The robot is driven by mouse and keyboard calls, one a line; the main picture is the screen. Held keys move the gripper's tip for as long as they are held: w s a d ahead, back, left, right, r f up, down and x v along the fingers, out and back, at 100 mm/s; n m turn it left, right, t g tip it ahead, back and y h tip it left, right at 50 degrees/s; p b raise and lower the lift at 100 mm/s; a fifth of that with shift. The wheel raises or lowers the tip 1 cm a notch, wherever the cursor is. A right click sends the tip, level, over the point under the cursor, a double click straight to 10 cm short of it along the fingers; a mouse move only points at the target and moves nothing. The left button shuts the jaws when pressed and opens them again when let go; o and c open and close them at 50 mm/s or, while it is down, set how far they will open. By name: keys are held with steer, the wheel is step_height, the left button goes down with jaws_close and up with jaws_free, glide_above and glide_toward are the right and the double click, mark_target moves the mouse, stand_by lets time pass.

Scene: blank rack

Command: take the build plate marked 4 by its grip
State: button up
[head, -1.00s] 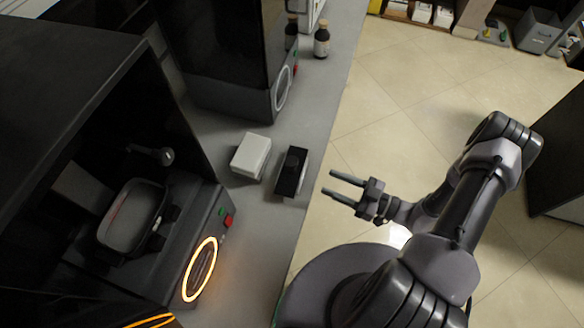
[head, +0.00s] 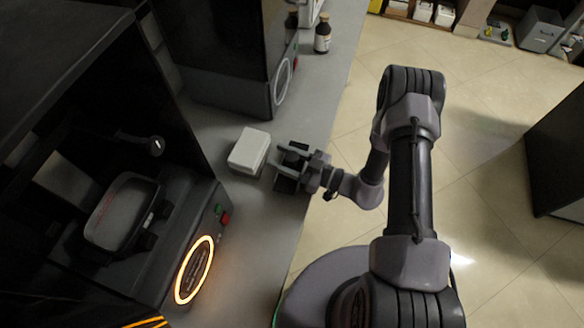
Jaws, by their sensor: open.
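A dark block with a raised black grip (head: 294,159) lies on the grey counter, beside a white box. I take it for the build plate, but no number 4 can be read on it. My gripper (head: 290,163) is over this block, reaching in from the right. Its fingers are open, and the grip shows between or just beneath them. The fingers and wrist hide much of the block. I cannot tell whether the fingers touch it.
The white box (head: 249,151) stands close to the left of my fingertips. A dark machine with a lit orange ring (head: 194,269) and an open front fills the left. Another dark machine (head: 225,60) and a brown bottle (head: 322,36) stand behind. The counter's right edge borders open floor.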

jaws_close()
stand_by(1.4)
